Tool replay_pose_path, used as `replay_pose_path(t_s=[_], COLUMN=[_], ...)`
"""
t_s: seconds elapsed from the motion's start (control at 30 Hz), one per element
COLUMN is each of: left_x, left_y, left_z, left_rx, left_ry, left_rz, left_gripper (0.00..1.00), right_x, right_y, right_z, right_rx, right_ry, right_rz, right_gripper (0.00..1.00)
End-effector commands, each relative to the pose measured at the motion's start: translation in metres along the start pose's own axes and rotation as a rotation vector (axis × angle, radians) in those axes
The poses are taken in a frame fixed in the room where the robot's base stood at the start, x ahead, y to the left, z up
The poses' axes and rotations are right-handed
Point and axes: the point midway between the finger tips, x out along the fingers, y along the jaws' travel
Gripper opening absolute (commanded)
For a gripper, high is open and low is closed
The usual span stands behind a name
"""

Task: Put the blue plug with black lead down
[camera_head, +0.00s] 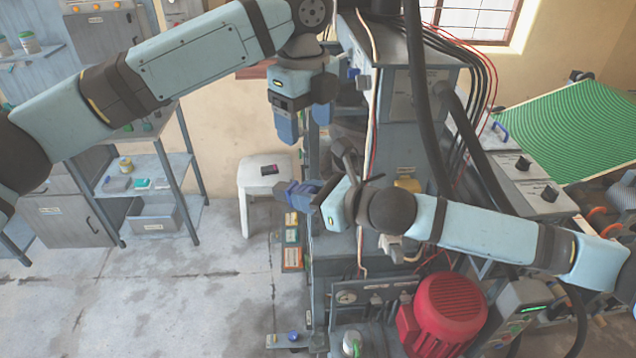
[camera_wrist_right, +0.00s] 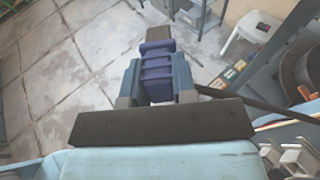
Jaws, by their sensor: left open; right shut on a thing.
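The blue plug (camera_wrist_right: 157,68) sits between the two fingers of my right gripper (camera_wrist_right: 157,85) in the right wrist view, its dark end pointing away from the palm. Its black lead (camera_wrist_right: 250,103) runs off to the right. In the head view my right gripper (camera_head: 303,192) points left, held in the air beside the press (camera_head: 330,245); the plug (camera_head: 283,187) shows small at its tips. My left gripper (camera_head: 287,122) hangs pointing down, higher up and apart from the plug. It is open, with nothing seen between its fingers.
A white stool (camera_head: 252,183) with a small dark item (camera_head: 270,170) on top stands behind the grippers. A red motor (camera_head: 447,310) is at the lower right. A grey shelf unit (camera_head: 160,165) stands at the left. The concrete floor (camera_head: 170,290) is clear at lower left.

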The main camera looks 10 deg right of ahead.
Motion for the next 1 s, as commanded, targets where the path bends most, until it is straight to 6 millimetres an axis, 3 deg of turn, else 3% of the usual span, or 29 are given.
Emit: replay_pose_path(t_s=[0.2,0.53,0.67,0.9,1.0], left_x=[0.0,0.003,0.018,0.054,0.064], left_y=[0.0,0.001,0.009,0.035,0.044], left_z=[0.0,0.005,0.03,0.091,0.107], left_rx=[0.0,-0.015,-0.098,-0.315,-0.37], left_ry=[0.0,0.018,0.112,0.321,0.366], left_rz=[0.0,-0.003,-0.022,-0.065,-0.074], left_gripper=[0.68,0.68,0.68,0.68,0.68], right_x=[0.027,0.04,0.041,0.04,0.04], right_y=[-0.002,-0.004,-0.004,-0.004,-0.004], right_z=[-0.011,-0.02,-0.021,-0.02,-0.02], right_rx=[-0.035,-0.049,-0.048,-0.049,-0.049], right_ry=[-0.002,-0.001,0.0,-0.001,-0.001], right_rz=[0.116,0.182,0.184,0.184,0.184], right_gripper=[0.02,0.02,0.02,0.02,0.02])
